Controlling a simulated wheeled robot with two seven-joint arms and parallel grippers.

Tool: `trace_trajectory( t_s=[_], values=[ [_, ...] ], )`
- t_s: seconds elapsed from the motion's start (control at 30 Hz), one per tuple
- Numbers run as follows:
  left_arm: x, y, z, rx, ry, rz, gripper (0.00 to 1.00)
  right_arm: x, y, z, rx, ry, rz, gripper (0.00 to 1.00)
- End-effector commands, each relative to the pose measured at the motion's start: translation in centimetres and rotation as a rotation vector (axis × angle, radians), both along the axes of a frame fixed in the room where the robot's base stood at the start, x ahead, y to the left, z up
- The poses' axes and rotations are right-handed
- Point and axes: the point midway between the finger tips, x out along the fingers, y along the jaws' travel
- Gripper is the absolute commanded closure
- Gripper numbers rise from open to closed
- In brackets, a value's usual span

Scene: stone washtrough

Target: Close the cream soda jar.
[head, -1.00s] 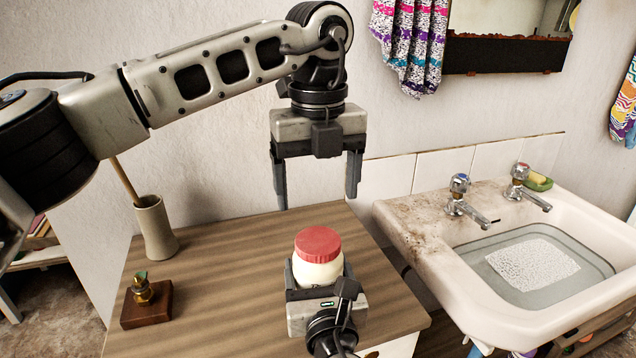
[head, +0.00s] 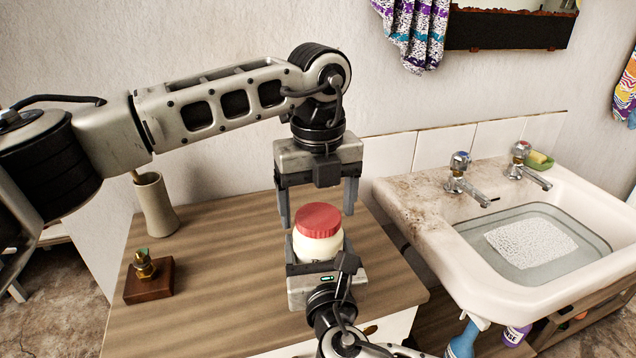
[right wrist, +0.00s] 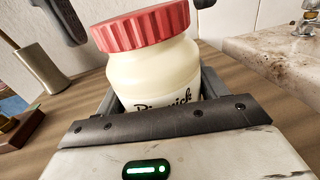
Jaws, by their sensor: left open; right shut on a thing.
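The cream jar (head: 318,249) with a red ribbed lid (head: 318,219) stands on the wooden cabinet top. The lid sits on the jar's mouth; I cannot tell how tightly. My right gripper (head: 317,262) is shut around the jar's body from the near side. My left gripper (head: 318,212) points down, open and empty, just above and behind the lid, its fingers apart to either side.
A brown block with a brass fitting (head: 148,278) and a beige vase (head: 156,205) stand at the left of the cabinet top (head: 220,290).

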Motion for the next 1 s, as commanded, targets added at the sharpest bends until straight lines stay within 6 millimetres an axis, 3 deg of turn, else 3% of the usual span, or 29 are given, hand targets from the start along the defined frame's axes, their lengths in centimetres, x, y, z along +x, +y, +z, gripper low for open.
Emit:
trace_trajectory(
  t_s=[0.37, 0.53, 0.77, 0.87, 1.0],
  values=[
    [-0.01, 0.02, -0.54, 0.0, 0.0, 0.0, 0.21, -0.03, -0.01, -0.16, -0.001, 0.003, 0.0, 0.92],
    [-0.01, 0.02, -0.52, 0.0, 0.0, 0.0, 0.66, -0.03, -0.01, -0.16, 0.0, 0.003, 0.0, 0.92],
    [-0.01, 0.02, -0.51, 0.0, 0.0, -0.025, 0.66, -0.03, -0.01, -0.16, 0.0, 0.003, 0.0, 0.92],
    [-0.01, 0.02, -0.51, 0.0, 0.0, -0.151, 0.66, -0.03, -0.02, -0.16, 0.0, 0.003, 0.0, 0.92],
    [0.0, 0.02, -0.52, 0.0, 0.0, -0.483, 0.66, -0.02, -0.02, -0.16, -0.001, 0.004, 0.0, 0.92]
  ],
)
